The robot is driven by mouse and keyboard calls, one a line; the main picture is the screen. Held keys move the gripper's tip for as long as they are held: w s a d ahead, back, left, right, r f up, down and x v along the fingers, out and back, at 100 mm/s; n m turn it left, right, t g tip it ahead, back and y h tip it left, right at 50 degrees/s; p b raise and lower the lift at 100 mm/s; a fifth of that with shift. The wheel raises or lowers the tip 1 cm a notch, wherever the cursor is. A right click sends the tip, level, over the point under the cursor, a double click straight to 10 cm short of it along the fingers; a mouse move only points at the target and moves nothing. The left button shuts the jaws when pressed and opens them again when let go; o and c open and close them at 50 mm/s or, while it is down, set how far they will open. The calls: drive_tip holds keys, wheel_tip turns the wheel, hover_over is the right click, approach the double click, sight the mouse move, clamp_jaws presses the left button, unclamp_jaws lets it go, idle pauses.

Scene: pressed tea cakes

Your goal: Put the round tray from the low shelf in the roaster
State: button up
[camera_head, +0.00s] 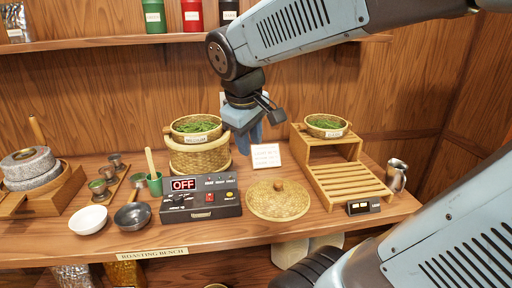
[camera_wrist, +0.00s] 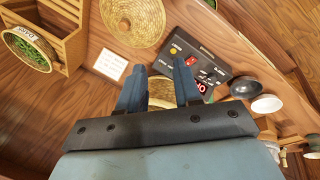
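A round woven tray (camera_head: 196,127) of green leaves, with a label on its front, sits on top of the round woven roaster (camera_head: 200,158). A second round tray (camera_head: 325,126) of green leaves sits on the upper level of the wooden stand; it also shows in the wrist view (camera_wrist: 32,48). The stand's lower slatted shelf (camera_head: 350,183) is bare. My gripper (camera_head: 250,140) points down just right of the roaster, above the bench. In the wrist view my gripper (camera_wrist: 158,66) has its fingers apart, with nothing held between them. My gripper hides most of the roaster there.
The woven lid (camera_head: 278,200) lies on the bench in front. A black control box (camera_head: 201,197) reads OFF. A white card (camera_head: 266,155) stands behind the lid. A white bowl (camera_head: 90,219), a dark pan (camera_head: 132,215) and a stone mill (camera_head: 30,168) are at left. A metal jug (camera_head: 396,175) is at right.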

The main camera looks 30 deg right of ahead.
drive_tip(key=shift+s+a+r+m+t+y, duration=0.15)
drive_tip(key=shift+s+m+t+y, duration=0.3)
drive_tip(key=shift+s+m, duration=0.35)
drive_tip(key=shift+s+a+m+t+y, duration=0.15)
drive_tip(key=shift+s+m+t+y, duration=0.25)
drive_tip(key=shift+s+m, duration=0.45)
drive_tip(key=shift+s+a+r+m+t+y, duration=0.15)
drive_tip(key=shift+s+m+t+y, duration=0.25)
drive_tip(key=shift+s+m, duration=0.4)
